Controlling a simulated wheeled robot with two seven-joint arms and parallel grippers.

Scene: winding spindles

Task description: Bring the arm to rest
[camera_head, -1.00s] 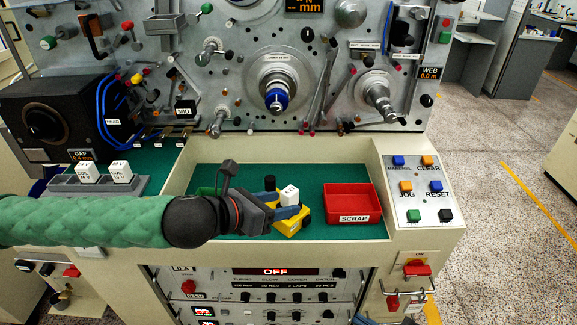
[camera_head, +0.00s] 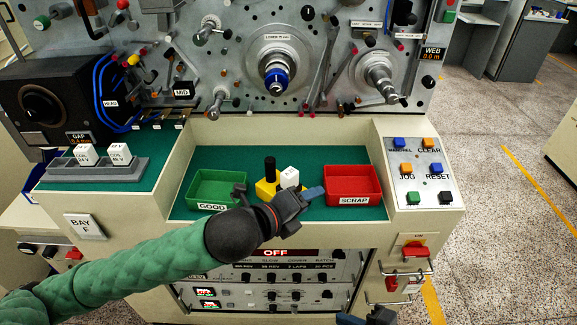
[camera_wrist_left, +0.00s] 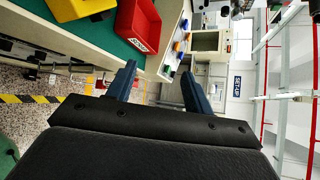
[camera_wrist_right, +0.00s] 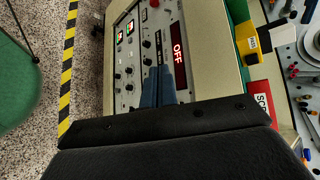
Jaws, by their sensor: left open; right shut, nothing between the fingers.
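My left arm (camera_head: 150,262), in a green sleeve, comes in from the lower left in the head view. Its gripper (camera_head: 314,193) is over the front of the workbench, between the green GOOD bin (camera_head: 217,187) and the red SCRAP bin (camera_head: 353,184). In the left wrist view its blue fingers (camera_wrist_left: 160,85) stand wide apart with nothing between them. My right gripper (camera_head: 366,318) shows only at the bottom edge of the head view. In the right wrist view its fingers (camera_wrist_right: 158,88) are together and empty, facing the control panel with the red OFF display (camera_wrist_right: 178,50).
A yellow block with a black knob (camera_head: 269,175) and a white cube (camera_head: 289,177) sit between the bins. Two white cubes stand in a grey holder (camera_head: 98,171) at left. A button panel (camera_head: 420,172) is at right. The spindle panel (camera_head: 230,62) rises behind.

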